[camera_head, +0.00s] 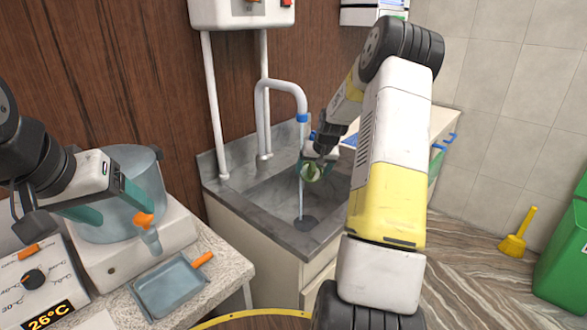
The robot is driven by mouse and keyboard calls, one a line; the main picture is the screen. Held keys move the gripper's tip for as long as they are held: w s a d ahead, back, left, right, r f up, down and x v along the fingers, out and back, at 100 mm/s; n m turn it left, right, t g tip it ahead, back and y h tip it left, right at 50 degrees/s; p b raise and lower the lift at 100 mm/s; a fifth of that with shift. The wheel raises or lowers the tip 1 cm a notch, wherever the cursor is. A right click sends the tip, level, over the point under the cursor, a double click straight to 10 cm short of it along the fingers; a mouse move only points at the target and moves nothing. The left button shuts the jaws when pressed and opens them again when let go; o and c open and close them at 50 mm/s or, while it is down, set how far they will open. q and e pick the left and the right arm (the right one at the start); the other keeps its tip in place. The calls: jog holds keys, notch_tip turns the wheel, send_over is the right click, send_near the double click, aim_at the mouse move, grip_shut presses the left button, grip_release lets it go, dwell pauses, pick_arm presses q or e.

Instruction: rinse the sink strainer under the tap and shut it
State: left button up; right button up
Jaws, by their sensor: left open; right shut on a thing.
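The sink strainer (311,172) is a small round piece with a pale rim and green inside. My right gripper (318,160) is shut on it and holds it above the basin of the grey sink (262,198). The tap (284,86) is a white curved pipe with a blue ring at its spout. A thin water stream (301,200) runs from it past the strainer's left side to the dark drain (306,223); I cannot tell how much water hits the strainer. The tap's handle is not clearly visible. My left gripper (122,211) is open and empty in front of the pot.
A translucent pot (130,165) stands on a white heater (160,245) at the left. A grey-blue tray (170,288) with an orange handle lies on the speckled counter. My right arm hides part of the sink's right side. A green bin (565,250) stands far right.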

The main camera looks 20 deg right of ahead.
jog(key=shift+w+d, duration=0.1)
jog(key=shift+d, duration=0.05)
jog(key=shift+s+a, duration=0.3)
jog(key=shift+a, duration=0.25)
jog(key=shift+d, duration=0.1)
jog(key=shift+w+d, duration=0.3)
jog(key=shift+d, duration=0.15)
dwell(0.3)
jog(key=s+d, duration=0.4)
jog(key=s, duration=0.3)
dwell(0.6)
jog(key=shift+w, duration=0.1)
dwell(1.0)
